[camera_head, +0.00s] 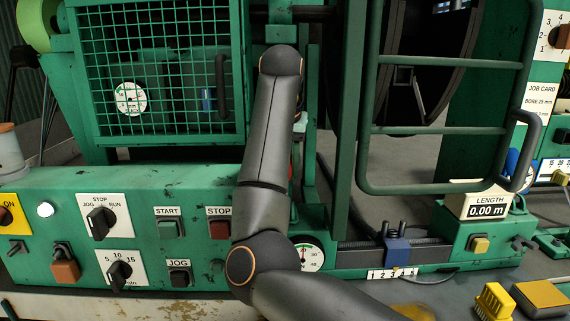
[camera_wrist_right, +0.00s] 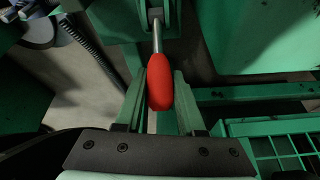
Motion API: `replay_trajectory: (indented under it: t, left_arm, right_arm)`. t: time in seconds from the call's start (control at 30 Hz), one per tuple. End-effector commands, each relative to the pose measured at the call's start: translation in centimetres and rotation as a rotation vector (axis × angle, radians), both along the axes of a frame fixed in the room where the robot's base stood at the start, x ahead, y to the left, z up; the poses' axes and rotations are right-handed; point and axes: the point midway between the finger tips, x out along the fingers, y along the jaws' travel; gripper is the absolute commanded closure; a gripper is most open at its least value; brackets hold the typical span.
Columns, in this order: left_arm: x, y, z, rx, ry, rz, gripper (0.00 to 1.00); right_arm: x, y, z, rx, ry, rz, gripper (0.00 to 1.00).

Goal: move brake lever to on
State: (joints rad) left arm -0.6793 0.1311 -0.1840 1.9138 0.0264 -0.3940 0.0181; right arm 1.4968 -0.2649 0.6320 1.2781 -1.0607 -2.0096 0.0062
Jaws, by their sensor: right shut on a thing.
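The brake lever has a red grip (camera_wrist_right: 160,82) on a steel shaft. The shaft runs up to a green bracket (camera_wrist_right: 155,20) at the top of the right wrist view. My right gripper (camera_wrist_right: 160,95) has one finger on each side of the red grip and is shut on it. In the head view my right arm reaches up the middle and hides most of the lever area, and its gripper cannot be made out there. No on or off marking for the lever can be read. My left gripper is not in view.
A green mesh guard (camera_head: 155,75) stands left of my arm, and a green tubular frame (camera_head: 445,130) before a dark reel (camera_head: 425,60) stands right of it. A control panel (camera_head: 120,235) with knobs and buttons lies below. A length display (camera_head: 486,211) sits at right.

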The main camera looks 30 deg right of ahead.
Motion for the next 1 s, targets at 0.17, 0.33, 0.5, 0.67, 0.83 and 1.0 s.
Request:
replay_trajectory:
  t: [0.17,0.33,0.5,0.67,0.83,1.0]
  left_arm:
    - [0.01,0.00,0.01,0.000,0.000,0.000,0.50]
    - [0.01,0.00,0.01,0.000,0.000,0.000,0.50]
    - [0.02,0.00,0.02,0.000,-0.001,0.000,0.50]
    - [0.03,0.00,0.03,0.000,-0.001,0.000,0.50]
    - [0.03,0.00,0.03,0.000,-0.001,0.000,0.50]
    - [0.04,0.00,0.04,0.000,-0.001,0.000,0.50]
  right_arm:
    - [-0.02,-0.02,0.01,0.000,0.000,-0.001,0.88]
    - [-0.03,-0.02,0.02,0.000,0.000,-0.001,1.00]
    - [-0.03,-0.02,0.02,0.001,0.001,-0.001,1.00]
    - [-0.03,-0.02,0.02,0.001,0.000,-0.002,1.00]
    - [-0.03,-0.02,0.02,0.001,0.000,-0.002,1.00]
    - [-0.03,-0.02,0.02,0.001,0.000,-0.002,1.00]
